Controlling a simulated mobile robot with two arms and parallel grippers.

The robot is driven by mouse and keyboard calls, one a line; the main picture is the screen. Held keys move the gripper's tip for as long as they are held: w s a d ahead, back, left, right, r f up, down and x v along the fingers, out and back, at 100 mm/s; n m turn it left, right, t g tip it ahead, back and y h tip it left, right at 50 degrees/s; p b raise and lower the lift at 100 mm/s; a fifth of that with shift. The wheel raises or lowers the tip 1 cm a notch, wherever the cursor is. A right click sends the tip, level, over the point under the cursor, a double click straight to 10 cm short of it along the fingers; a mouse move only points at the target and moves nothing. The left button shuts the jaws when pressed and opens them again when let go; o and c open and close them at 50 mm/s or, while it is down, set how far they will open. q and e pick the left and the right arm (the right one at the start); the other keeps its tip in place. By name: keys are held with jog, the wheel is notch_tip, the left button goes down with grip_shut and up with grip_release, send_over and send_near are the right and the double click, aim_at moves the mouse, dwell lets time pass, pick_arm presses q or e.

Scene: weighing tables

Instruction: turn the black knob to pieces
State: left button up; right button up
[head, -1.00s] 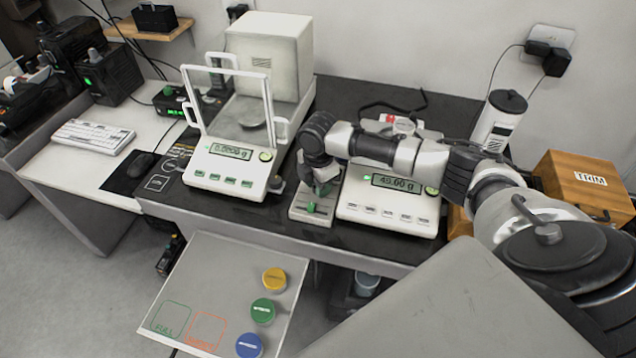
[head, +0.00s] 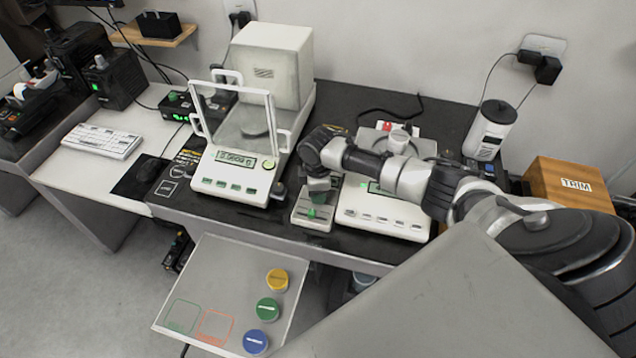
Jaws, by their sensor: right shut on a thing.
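My right gripper (head: 319,186) points down at the back part of a small grey control box (head: 300,214) between the two balances. It is shut on the black knob there, which the gripper and wrist hide, so I cannot tell which way the knob points. A green slider (head: 313,213) shows at the front of the box. My left gripper is not in view.
A glass-shielded balance (head: 226,190) stands left of the box. A flat white scale (head: 378,216) stands right, its display partly behind my arm. Yellow (head: 277,279), green (head: 268,308) and blue (head: 255,341) lidded jars stand on the lower grey shelf (head: 235,275).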

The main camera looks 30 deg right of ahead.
jog(key=m+p, duration=0.3)
jog(key=m, duration=0.1)
jog(key=shift+r, duration=0.2)
jog(key=shift+f+m+p, duration=0.1)
jog(key=shift+m+p, duration=0.7)
jog(key=shift+m, duration=0.7)
jog(key=shift+w, duration=0.1)
jog(key=o, duration=0.9)
notch_tip(320, 180, up, 11)
jog(key=shift+f+b, duration=0.15)
jog(key=shift+b, duration=0.25)
